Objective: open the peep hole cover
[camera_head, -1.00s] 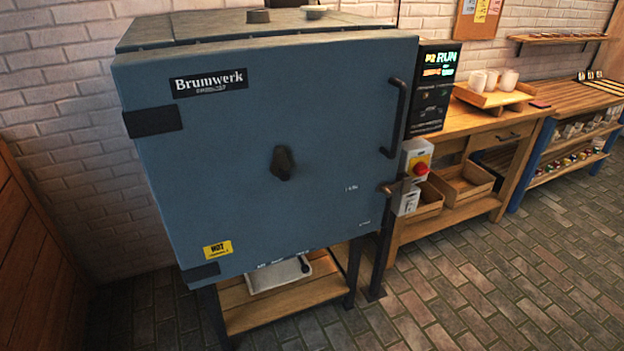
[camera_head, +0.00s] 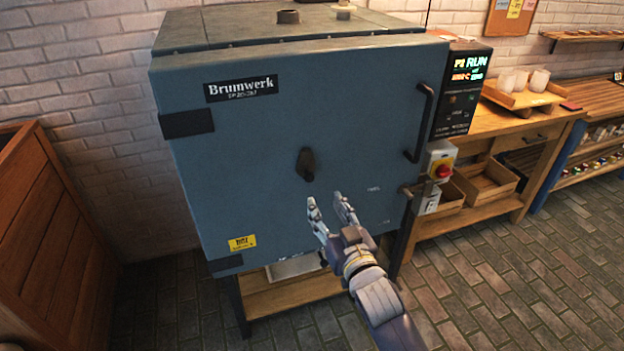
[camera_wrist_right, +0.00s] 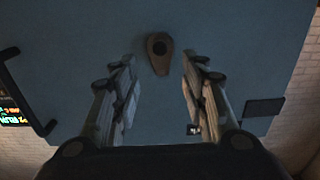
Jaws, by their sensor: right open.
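The peep hole cover (camera_head: 306,164) is a small dark teardrop-shaped piece in the middle of the blue kiln door (camera_head: 250,125). What lies behind the cover is hidden. My left gripper is not in view.
A dark door handle (camera_head: 421,122) runs down the door's right side. A switch box with a red button (camera_head: 443,171) stands beside the door, below a lit control panel (camera_head: 463,90). A wooden crate (camera_head: 40,235) stands at left.

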